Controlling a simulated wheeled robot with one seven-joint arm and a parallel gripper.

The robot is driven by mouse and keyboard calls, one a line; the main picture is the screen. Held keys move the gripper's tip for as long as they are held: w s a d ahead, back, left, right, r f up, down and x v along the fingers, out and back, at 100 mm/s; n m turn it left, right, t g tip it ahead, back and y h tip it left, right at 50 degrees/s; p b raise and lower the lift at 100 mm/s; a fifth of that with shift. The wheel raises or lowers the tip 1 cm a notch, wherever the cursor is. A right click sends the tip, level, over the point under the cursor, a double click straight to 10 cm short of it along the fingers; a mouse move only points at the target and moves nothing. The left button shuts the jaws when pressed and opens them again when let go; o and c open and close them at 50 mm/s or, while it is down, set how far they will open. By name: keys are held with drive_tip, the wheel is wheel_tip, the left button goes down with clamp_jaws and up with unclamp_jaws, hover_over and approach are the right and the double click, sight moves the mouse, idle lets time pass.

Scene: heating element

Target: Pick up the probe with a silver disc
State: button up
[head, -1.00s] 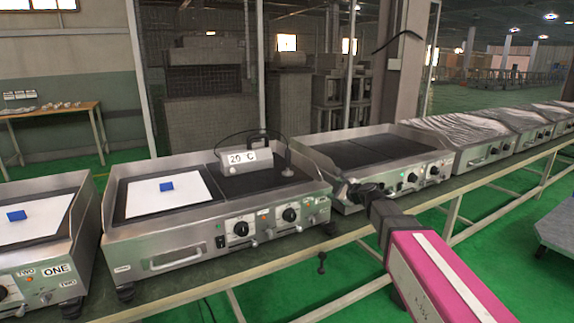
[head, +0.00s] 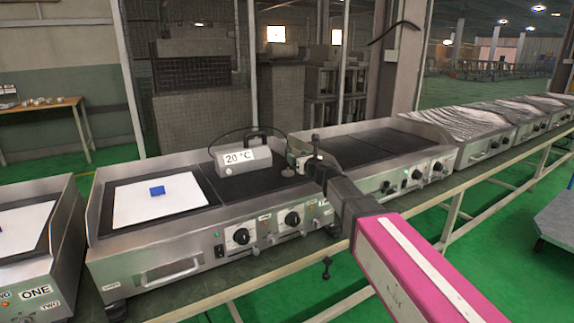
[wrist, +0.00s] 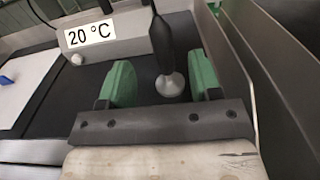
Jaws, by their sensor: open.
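The probe has a black handle and a silver disc at its foot. In the wrist view the probe (wrist: 163,55) stands upright on the dark hotplate, and its disc (wrist: 171,84) shows between the two green fingers of my gripper (wrist: 160,85). The fingers are apart and do not touch it. In the head view my gripper (head: 302,163) is above the right end of the middle griddle. The silver disc (head: 288,172) shows just left of it; the handle is largely hidden by my gripper there.
A grey thermometer box (head: 242,160) reading 20 °C stands left of the probe, with a cable. A white sheet (head: 158,198) with a blue block (head: 157,190) lies on the left plate. The griddle's raised side wall (wrist: 240,70) is close on the right. Another griddle (head: 365,150) stands beyond.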

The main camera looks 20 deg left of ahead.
sight(288, 172)
wheel_tip(288, 172, down, 5)
drive_tip(key=shift+f, duration=0.1)
drive_tip(key=shift+x, duration=3.8)
clamp_jaws()
drive_tip(key=shift+r, duration=0.25)
